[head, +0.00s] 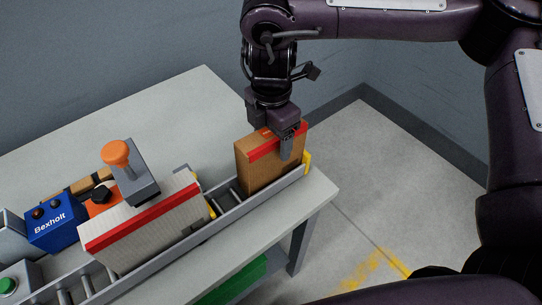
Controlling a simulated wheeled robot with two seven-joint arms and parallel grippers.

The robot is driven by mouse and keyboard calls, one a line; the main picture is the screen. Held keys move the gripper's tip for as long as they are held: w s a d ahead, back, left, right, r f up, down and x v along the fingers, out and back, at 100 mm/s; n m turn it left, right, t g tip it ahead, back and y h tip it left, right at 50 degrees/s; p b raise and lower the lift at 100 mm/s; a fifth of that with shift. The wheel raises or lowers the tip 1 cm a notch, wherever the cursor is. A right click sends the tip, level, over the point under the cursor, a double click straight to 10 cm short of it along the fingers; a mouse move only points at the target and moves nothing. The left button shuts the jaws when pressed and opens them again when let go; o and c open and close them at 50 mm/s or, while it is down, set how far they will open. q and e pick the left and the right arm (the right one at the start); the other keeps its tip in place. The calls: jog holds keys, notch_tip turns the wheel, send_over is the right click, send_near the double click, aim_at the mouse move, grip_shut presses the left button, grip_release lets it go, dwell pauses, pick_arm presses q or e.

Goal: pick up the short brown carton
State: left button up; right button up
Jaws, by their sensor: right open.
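The short brown carton (258,172) stands upright on the roller conveyor near its right end. It has a red band along its top. My right gripper (284,146) is right above the carton, pointing down, with its jaws open. One finger shows in front of the carton's near face; the other finger is hidden. I cannot tell whether the fingers touch the carton. My left gripper is not in view.
A larger white carton with a red band (150,222) stands on the conveyor to the left. A grey device with an orange knob (117,153), a blue Bexholt box (52,231) and a green button (8,285) are further left. The back of the table (170,120) is clear.

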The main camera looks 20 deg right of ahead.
notch_tip(320, 180, down, 2)
jog(key=shift+w+f, duration=0.1)
jog(key=shift+f, duration=0.15)
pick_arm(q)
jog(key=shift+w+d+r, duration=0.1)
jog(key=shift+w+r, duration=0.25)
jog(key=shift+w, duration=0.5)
pick_arm(e)
jog(key=c, duration=1.3)
